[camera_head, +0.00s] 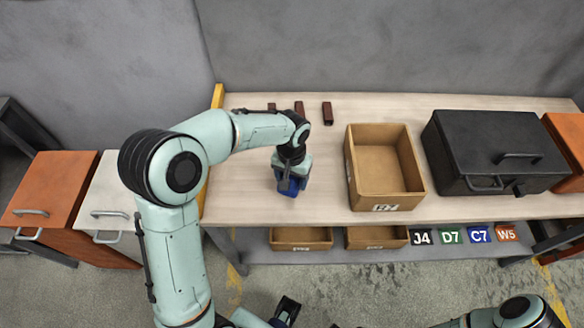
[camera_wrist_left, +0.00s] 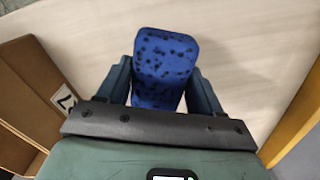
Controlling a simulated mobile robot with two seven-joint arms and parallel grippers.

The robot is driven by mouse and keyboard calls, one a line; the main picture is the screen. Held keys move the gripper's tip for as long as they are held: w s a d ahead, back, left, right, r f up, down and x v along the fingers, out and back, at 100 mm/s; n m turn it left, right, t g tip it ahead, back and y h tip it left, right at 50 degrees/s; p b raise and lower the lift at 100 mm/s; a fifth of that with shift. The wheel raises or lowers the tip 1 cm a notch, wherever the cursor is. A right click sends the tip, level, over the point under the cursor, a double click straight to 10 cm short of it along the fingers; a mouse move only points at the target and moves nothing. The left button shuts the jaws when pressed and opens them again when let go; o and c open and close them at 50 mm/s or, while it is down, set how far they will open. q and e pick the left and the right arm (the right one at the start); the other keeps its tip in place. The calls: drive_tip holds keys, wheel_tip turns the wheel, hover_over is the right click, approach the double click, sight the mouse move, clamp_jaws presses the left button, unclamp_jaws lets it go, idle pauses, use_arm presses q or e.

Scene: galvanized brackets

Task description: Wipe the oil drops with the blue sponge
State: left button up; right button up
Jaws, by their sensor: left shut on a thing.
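The blue sponge (camera_head: 291,186) is at the left part of the pale workbench (camera_head: 240,196), below my left gripper (camera_head: 291,173). My left gripper is shut on it. In the left wrist view the sponge (camera_wrist_left: 165,68) is a rounded blue block with dark spots, held between the two fingers of my left gripper (camera_wrist_left: 165,90). I cannot tell whether the sponge touches the bench top. I make out no oil drops in either view; any under the sponge or behind the arm are hidden.
An open cardboard box (camera_head: 357,188) stands right of the sponge, with a black case (camera_head: 490,150) beyond it. Several small dark brown blocks (camera_head: 327,113) lie at the back. A yellow strip (camera_head: 217,97) runs along the bench's left end. Bare bench lies between sponge and box.

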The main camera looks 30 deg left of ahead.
use_arm(q)
drive_tip(key=shift+r+p, duration=1.2)
drive_tip(key=shift+r, duration=0.7)
drive_tip(key=shift+d+f, duration=0.1)
drive_tip(key=shift+f, duration=0.05)
